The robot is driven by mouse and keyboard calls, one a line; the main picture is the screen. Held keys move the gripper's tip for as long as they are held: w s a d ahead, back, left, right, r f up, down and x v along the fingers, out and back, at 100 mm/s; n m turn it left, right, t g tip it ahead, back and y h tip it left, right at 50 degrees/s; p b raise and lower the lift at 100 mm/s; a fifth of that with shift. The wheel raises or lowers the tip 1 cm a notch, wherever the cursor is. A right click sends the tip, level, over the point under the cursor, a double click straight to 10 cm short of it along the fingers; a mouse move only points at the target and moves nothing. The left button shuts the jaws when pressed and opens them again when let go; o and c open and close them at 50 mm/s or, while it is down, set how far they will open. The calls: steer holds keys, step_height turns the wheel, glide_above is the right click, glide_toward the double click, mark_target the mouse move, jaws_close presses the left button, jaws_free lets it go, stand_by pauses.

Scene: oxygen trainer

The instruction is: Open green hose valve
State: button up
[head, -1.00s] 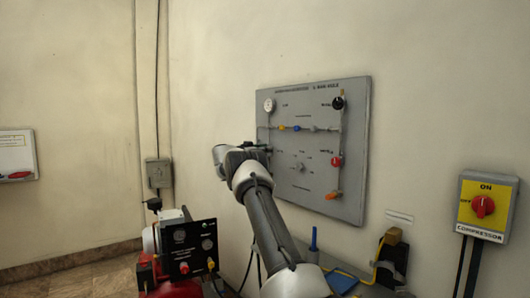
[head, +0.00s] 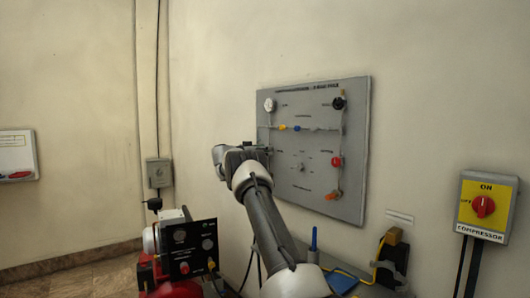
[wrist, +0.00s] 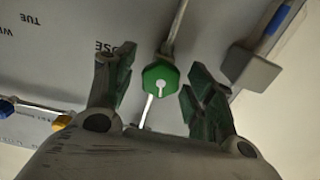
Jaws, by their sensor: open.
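The green hose valve (wrist: 159,80) shows in the wrist view as a green knob with a pale slot mark, on a thin pipe on the grey panel. My gripper (wrist: 160,92) is open, with one finger on each side of the green knob and a visible gap to it on both sides. I cannot tell how deep the fingertips reach around it. In the head view my gripper (head: 258,150) is at the left edge of the grey panel (head: 318,210), and my arm hides the green valve there.
The panel carries a gauge (head: 269,105), a black knob (head: 339,103), a red knob (head: 337,161) and an orange fitting (head: 333,195). In the wrist view a grey block (wrist: 250,68) sits right of my fingers. A yellow compressor switch box (head: 486,205) hangs further right.

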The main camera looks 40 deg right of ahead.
steer(key=a, duration=1.1)
steer(key=shift+a, duration=0.35)
steer(key=s+d+f+g+h, duration=0.1)
steer(key=d+f+h, duration=0.1)
steer(key=d+f, duration=0.45)
steer(key=d+r+h, duration=0.1)
steer(key=r, duration=0.1)
steer(key=d+r, duration=0.2)
steer(key=w+d+r+t+h, duration=0.1)
steer(key=d+r, duration=0.1)
steer(key=shift+r+h, duration=0.25)
steer(key=shift+h, duration=0.05)
